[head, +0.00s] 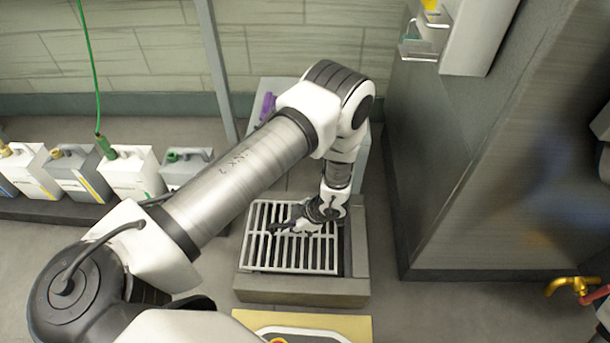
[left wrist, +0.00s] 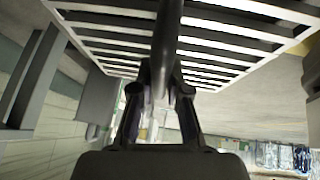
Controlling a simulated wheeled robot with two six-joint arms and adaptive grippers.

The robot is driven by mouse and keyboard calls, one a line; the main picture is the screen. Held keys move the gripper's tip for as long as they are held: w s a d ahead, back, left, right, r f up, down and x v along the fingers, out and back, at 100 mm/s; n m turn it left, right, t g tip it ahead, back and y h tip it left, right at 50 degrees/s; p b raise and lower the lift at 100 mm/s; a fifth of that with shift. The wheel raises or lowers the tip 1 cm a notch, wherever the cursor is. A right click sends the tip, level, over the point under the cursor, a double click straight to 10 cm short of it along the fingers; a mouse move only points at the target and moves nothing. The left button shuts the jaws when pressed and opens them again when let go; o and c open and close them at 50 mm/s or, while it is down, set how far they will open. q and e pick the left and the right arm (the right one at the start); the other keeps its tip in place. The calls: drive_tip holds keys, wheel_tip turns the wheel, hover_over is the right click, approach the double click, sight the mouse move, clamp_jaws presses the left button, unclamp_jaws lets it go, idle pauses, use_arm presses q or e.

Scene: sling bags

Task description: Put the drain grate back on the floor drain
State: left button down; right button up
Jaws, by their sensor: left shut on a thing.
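The drain grate (head: 262,251) is a light grey slatted frame. In the head view it lies over the opening of the floor drain (head: 300,291), which has a raised stone-like curb. A dark strip of the opening shows along the grate's right side, and I cannot tell whether the grate touches the drain. My left gripper (head: 285,226) is shut on a bar of the grate near its middle. In the left wrist view the grate (left wrist: 215,40) fills the top, with the dark gripper fingers (left wrist: 162,75) at its bars. My right gripper is not in view.
Several jugs (head: 130,175) stand in a row at the left. A large dark cabinet (head: 470,140) stands close to the drain's right. A yellow-edged board (head: 352,326) lies in front, and a brass tap (head: 572,286) is at the lower right.

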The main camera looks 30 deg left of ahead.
sight(304, 232)
use_arm(q)
drive_tip(key=w+d, duration=0.1)
drive_tip(key=w+d+b, duration=0.1)
drive_tip(key=shift+w+d+f, duration=0.25)
drive_tip(key=shift+w, duration=0.05)
wheel_tip(304, 232, down, 4)
drive_tip(key=b, duration=0.2)
drive_tip(key=shift+d+r+b, duration=0.1)
drive_tip(key=shift+r+b, duration=0.15)
drive_tip(key=shift+b, duration=0.1)
drive_tip(key=shift+r, duration=0.15)
drive_tip(key=c, duration=1.2)
unclamp_jaws()
drive_tip(key=shift+o, duration=0.2)
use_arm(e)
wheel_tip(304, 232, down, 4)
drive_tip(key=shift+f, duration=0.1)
